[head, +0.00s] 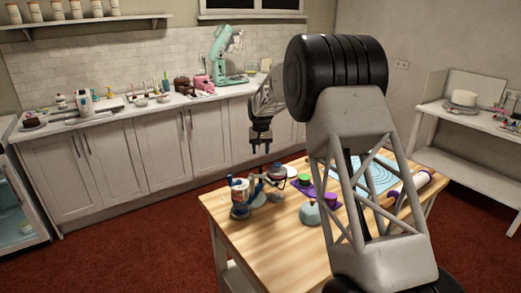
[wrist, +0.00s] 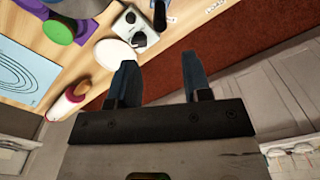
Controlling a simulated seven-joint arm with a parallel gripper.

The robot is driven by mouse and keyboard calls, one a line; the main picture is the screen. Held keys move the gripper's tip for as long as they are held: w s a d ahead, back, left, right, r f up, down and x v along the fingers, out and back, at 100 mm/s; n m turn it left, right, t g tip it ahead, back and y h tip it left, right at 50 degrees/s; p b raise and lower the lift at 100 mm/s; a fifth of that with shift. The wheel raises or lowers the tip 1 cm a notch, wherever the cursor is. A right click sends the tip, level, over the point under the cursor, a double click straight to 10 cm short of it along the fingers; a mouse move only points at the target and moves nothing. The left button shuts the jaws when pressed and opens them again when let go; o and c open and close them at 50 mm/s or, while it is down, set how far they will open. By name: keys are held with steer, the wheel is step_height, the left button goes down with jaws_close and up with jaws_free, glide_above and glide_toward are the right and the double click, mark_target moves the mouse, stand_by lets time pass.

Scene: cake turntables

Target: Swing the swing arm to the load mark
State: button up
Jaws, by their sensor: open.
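My gripper (head: 260,146) hangs in the air beyond the far left part of the wooden table in the head view. In the wrist view my gripper (wrist: 158,70) has its two blue fingers apart with nothing between them. A pale grey base with a dark knob (wrist: 137,22) and a white round plate (wrist: 116,54) lie left of the fingers. A small printed label (wrist: 214,7) shows at the top, too small to read. I cannot clearly make out the swing arm or the load mark.
A counter (head: 150,105) with a mint mixer (head: 224,55) runs behind. The table's front left is bare.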

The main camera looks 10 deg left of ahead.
mark_target(260, 168)
steer(key=shift+f, duration=4.6)
steer(key=c, duration=0.7)
steer(key=shift+a, duration=0.2)
steer(key=shift+w+a, duration=0.1)
steer(key=shift+a, duration=1.1)
steer(key=shift+c, duration=0.2)
steer(key=shift+a, duration=0.15)
steer(key=shift+s+a, duration=0.2)
steer(key=shift+a, duration=0.45)
steer(key=shift+s+a, duration=0.15)
steer(key=shift+a, duration=0.45)
